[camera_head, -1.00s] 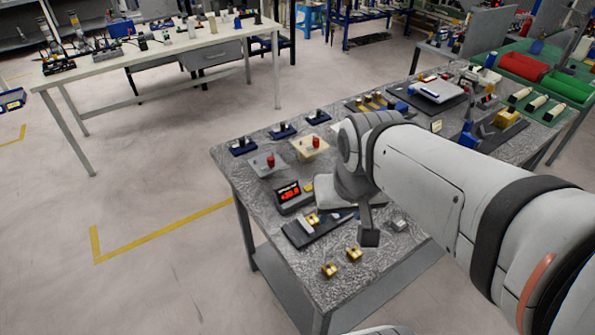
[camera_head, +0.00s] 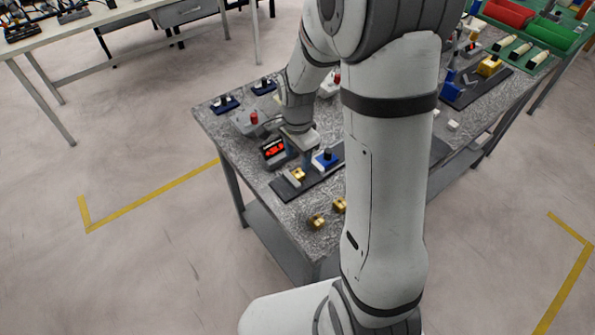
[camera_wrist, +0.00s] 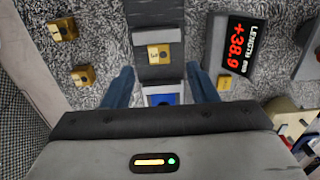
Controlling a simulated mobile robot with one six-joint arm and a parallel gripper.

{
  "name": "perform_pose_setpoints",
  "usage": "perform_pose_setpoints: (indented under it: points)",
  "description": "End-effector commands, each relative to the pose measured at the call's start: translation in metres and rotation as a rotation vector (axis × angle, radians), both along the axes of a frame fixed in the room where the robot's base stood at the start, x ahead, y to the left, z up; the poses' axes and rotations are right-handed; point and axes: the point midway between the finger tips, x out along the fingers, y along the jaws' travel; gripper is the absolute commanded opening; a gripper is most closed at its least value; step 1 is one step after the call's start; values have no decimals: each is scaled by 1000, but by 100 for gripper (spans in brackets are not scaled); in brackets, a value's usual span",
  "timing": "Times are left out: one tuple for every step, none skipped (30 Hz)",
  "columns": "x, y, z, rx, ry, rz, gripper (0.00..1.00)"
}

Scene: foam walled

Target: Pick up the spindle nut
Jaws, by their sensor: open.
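Several small brass blocks are in view, and I cannot tell for certain which is the spindle nut. One brass block marked 3 (camera_wrist: 158,53) sits on a dark rail (camera_wrist: 155,12); it also shows in the head view (camera_head: 298,174). Two more brass blocks lie on the table in the wrist view, one upper left (camera_wrist: 62,29) and one below it (camera_wrist: 83,75). My gripper (camera_wrist: 160,80) is open above the rail, fingers apart on either side of it. A blue block (camera_wrist: 160,99) is partly hidden by my gripper body. Fingertip contact cannot be told.
A display reading +38.9 (camera_wrist: 241,46) stands right of the rail, with another small brass block (camera_wrist: 224,83) near it. The table's front edge is close.

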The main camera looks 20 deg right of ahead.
Motion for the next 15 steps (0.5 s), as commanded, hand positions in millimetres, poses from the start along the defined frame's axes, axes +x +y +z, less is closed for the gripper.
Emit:
perform_pose_setpoints:
  points:
    - [-1,0,-6,0,4,0,53]
    - [-1,0,-9,0,4,0,53]
    - [-1,0,-13,0,2,1,53]
    - [-1,-1,-15,0,3,1,53]
    - [-1,-1,-18,0,3,1,53]
    - [-1,-1,-22,0,3,1,53]
    - [-2,-1,-26,0,4,1,53]
    - [-2,-2,-30,0,4,2,53]
    - [-2,-2,-36,0,6,2,53]
    - [-2,-2,-40,0,5,2,53]
    - [-3,-3,-44,0,6,2,53]
    - [-2,-2,-50,-1,4,2,53]
    - [-2,-2,-53,0,4,2,53]
    - [-2,-2,-56,0,3,2,53]
    - [-1,-3,-59,0,2,2,53]
